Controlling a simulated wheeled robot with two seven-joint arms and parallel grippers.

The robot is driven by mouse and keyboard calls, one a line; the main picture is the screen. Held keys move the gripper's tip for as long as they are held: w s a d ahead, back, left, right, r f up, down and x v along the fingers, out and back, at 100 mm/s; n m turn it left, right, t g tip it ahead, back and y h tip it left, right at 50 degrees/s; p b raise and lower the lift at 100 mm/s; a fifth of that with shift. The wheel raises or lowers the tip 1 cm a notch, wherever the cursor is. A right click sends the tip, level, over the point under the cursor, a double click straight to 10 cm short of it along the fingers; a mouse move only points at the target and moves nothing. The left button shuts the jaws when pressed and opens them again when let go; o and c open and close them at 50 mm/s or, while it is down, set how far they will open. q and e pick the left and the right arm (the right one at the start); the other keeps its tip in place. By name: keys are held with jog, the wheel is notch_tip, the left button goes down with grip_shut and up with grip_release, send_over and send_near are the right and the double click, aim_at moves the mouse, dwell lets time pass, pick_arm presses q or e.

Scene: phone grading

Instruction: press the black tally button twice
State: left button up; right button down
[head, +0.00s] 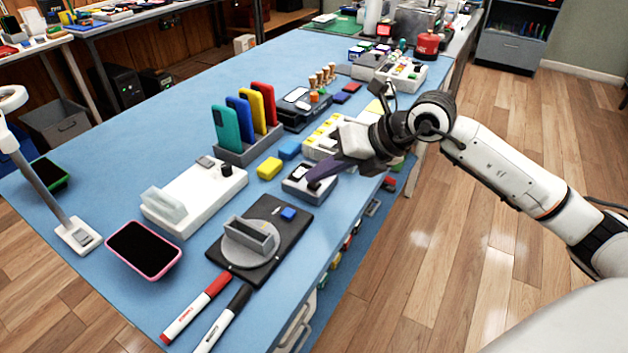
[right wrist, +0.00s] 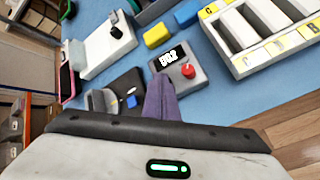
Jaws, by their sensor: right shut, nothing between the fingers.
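The digits are too blurred to read surely. My right gripper (head: 316,178) is shut and empty, its purple fingers reaching down over the counter's near side. Its fingertips also show in the right wrist view (right wrist: 160,82). A dark spot shows beside the fingertips in the head view, but I cannot tell if they touch the black button. My left gripper is not in view.
A white fixture (head: 187,207) with a black knob stands left of the counter. A yellow block (head: 269,168) and blue block (head: 290,149) lie close behind. A black turntable plate (head: 232,264) lies in front. A rack (head: 238,155) holds several coloured phones.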

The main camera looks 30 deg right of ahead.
jog(key=shift+r+p, duration=0.3)
jog(key=shift+r, duration=0.35)
jog(key=shift+r, duration=0.1)
notch_tip(320, 180, up, 5)
jog(key=p, duration=0.3)
dwell(0.5)
